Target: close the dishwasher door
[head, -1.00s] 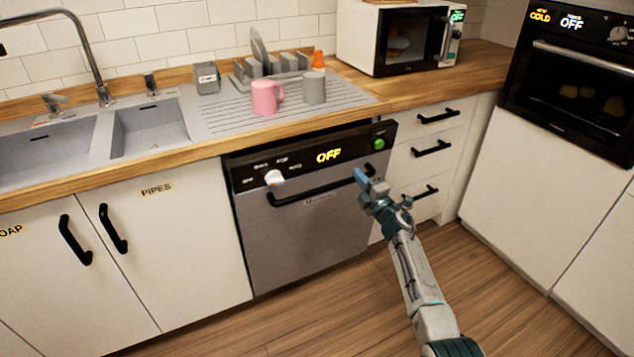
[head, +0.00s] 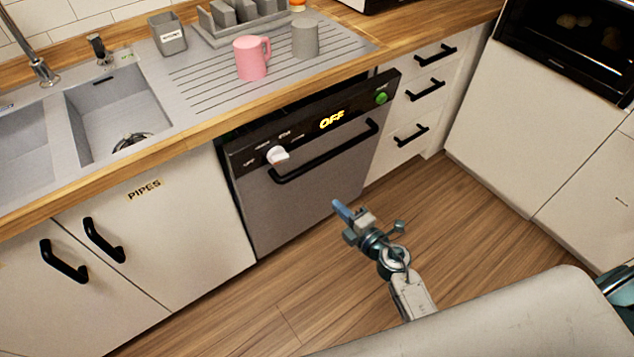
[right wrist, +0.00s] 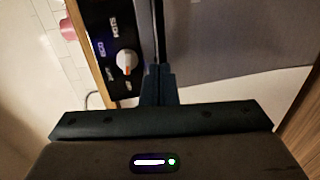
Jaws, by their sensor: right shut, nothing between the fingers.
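The dishwasher door (head: 310,195) is a grey front with a dark control panel, a lit OFF display, a white knob (head: 278,155) and a black bar handle (head: 325,152). It stands nearly upright. Its top leans slightly out from the counter, and a narrow dark gap shows along its left side. My right gripper (head: 343,211) is shut and empty, in front of the door and below the handle in the picture. In the right wrist view its fingers (right wrist: 158,84) point toward the door front, near the knob (right wrist: 127,62); contact cannot be told. My left gripper is not in view.
A pink mug (head: 251,58) and a grey cup (head: 305,39) stand on the drainboard above. White drawers (head: 420,90) are right of the dishwasher, and the PIPES cupboard (head: 165,235) is left. The wooden floor (head: 470,220) before the door is clear.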

